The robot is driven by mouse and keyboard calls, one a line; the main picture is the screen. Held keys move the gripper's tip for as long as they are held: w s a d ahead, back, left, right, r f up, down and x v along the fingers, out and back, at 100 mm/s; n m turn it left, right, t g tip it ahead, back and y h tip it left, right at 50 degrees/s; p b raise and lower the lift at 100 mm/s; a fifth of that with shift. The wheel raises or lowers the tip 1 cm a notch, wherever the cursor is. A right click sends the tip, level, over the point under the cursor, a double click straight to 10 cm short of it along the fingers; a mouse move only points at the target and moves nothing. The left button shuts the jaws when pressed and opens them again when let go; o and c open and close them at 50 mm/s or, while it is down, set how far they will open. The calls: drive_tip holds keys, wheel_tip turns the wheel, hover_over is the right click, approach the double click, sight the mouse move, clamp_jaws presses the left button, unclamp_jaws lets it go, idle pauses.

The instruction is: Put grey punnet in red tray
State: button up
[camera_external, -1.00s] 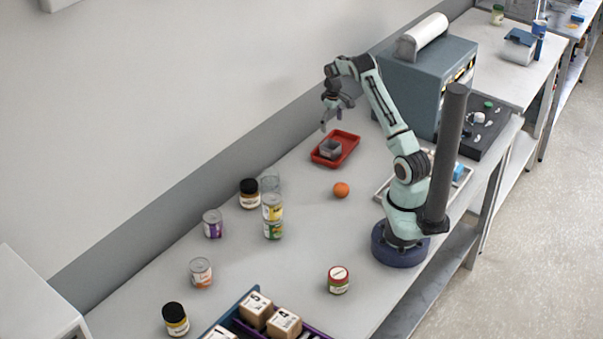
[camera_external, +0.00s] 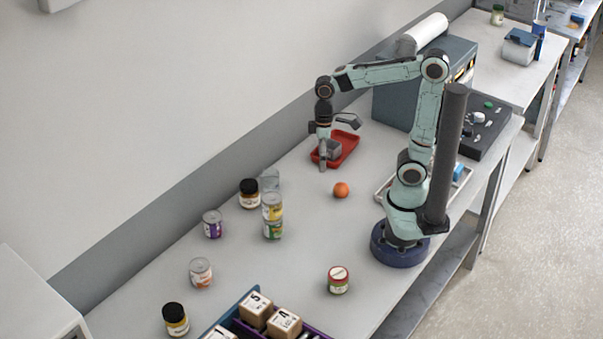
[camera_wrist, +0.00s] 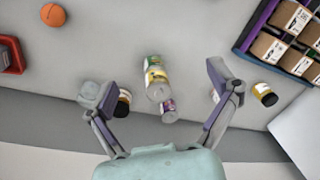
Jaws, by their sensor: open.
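The grey punnet (camera_external: 334,148) sits in the red tray (camera_external: 348,148), toward its near left part, in the outside view. My gripper (camera_external: 322,160) is beside the tray's left edge in that view and partly covers the punnet and tray. It is open, with nothing between its fingers. In the wrist view my gripper (camera_wrist: 160,98) shows its two fingers spread wide. The red tray (camera_wrist: 12,55) shows there only at the left edge, with a grey corner in it that looks like the punnet.
An orange ball (camera_external: 341,189) lies near the tray. Several cans and jars stand nearby, including a yellow can (camera_external: 272,206) stacked on another and a black-lidded jar (camera_external: 249,193) beside a clear glass (camera_external: 270,181). A divided bin of boxes (camera_external: 256,308) is at the front.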

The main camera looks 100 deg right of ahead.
drive_tip(key=s+a+f+n, duration=0.2)
drive_tip(key=s+a+n, duration=0.1)
drive_tip(key=s+a, duration=0.5)
drive_tip(key=shift+s+g+h, duration=0.3)
drive_tip(key=shift+s, duration=0.4)
drive_tip(key=shift+o, duration=1.1)
